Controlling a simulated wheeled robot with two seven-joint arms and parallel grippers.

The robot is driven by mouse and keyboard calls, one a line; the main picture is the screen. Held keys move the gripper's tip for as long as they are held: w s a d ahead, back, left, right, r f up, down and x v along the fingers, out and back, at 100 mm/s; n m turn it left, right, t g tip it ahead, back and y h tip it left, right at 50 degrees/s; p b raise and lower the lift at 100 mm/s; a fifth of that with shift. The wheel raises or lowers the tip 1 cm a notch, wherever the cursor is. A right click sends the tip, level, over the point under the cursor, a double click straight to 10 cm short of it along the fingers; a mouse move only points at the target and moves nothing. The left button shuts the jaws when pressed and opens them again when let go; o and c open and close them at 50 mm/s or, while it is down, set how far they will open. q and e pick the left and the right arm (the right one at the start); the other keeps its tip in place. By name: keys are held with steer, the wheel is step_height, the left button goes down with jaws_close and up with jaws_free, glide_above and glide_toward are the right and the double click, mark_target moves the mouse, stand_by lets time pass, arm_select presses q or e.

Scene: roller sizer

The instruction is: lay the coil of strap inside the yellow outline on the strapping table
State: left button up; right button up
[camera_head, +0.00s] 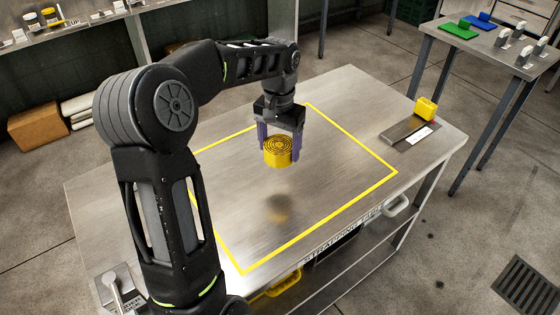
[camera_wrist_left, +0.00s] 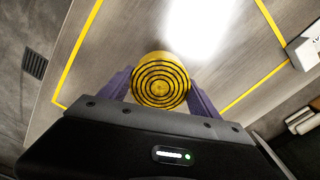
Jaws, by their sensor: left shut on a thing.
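The coil of strap (camera_head: 278,151) is yellow with dark rings on top. My left gripper (camera_head: 280,146) is shut on it, with a purple finger on each side. The coil hangs above the strapping table (camera_head: 120,198), with a blurred reflection on the steel below it. It is over the area inside the yellow outline (camera_head: 330,218), apart from the surface. In the left wrist view the coil (camera_wrist_left: 160,80) sits between the fingers, and part of the outline (camera_wrist_left: 78,52) shows around it. My arm hides part of the outline's left side. My right gripper is not in view.
A yellow block-like item (camera_head: 426,108) and a dark plate with a white label (camera_head: 411,133) lie at the table's right end. A metal fixture (camera_head: 118,288) stands at the front left corner. The surface inside the outline looks clear.

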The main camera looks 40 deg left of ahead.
arm_select(q)
glide_above(280, 183)
steer(key=shift+a+f+p, duration=0.15)
steer(key=shift+f+p, duration=0.25)
steer(key=shift+f, duration=2.7)
steer(key=shift+f, duration=0.1)
steer(key=shift+f, duration=1.75)
steer(key=shift+f, duration=0.2)
steer(key=o, duration=1.4)
steer(key=shift+o, duration=0.2)
steer(key=shift+r, duration=0.1)
